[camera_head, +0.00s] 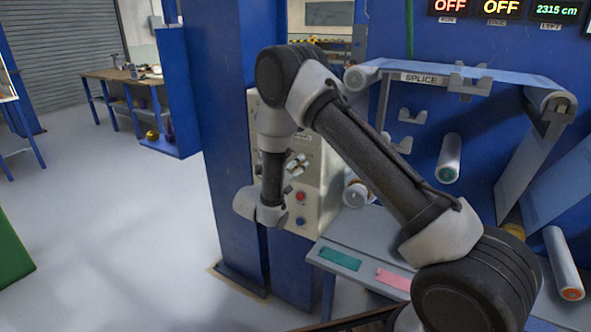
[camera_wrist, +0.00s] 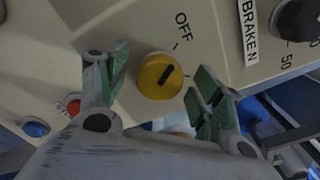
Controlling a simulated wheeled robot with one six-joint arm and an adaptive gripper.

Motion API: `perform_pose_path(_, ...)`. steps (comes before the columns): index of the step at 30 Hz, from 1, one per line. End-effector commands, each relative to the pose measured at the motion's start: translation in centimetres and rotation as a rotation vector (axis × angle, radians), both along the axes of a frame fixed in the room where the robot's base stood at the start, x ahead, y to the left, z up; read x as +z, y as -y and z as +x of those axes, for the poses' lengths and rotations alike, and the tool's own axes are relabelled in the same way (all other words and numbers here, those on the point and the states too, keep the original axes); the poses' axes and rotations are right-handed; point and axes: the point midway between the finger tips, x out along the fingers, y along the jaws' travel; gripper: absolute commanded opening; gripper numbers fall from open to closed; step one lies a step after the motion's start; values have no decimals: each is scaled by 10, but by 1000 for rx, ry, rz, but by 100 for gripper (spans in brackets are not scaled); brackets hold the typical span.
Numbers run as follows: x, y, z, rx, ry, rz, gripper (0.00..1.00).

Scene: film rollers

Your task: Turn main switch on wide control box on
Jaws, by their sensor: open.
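The cream wide control box (camera_head: 326,192) is mounted beside the blue column, partly hidden by my arm. In the wrist view, a round yellow knob (camera_wrist: 150,88) with a black pointer mark sits on the box's face (camera_wrist: 215,40). The word OFF is printed above and right of it, and the mark slants up and right, roughly toward that side. My gripper (camera_wrist: 161,60) is open, with a green-padded finger on either side of the knob and gaps showing. In the head view my gripper (camera_head: 297,165) is close to the box front; the knob cannot be made out there.
A red button (camera_wrist: 73,106) and a blue button (camera_wrist: 36,128) sit left of the knob; a black dial (camera_wrist: 298,20) is at upper right. The splice table (camera_head: 375,245) and rollers (camera_head: 449,158) stand right of the box. Overhead displays (camera_head: 449,7) read OFF. Floor at left is clear.

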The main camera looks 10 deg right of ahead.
Motion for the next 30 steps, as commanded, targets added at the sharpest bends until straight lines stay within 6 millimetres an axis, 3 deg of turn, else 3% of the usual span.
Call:
perform_pose_path(6,0,0,0,0,0,0,67)
perform_pose_path(14,0,0,0,-1,0,1,21)
perform_pose_path(30,0,0,0,0,101,104,21)
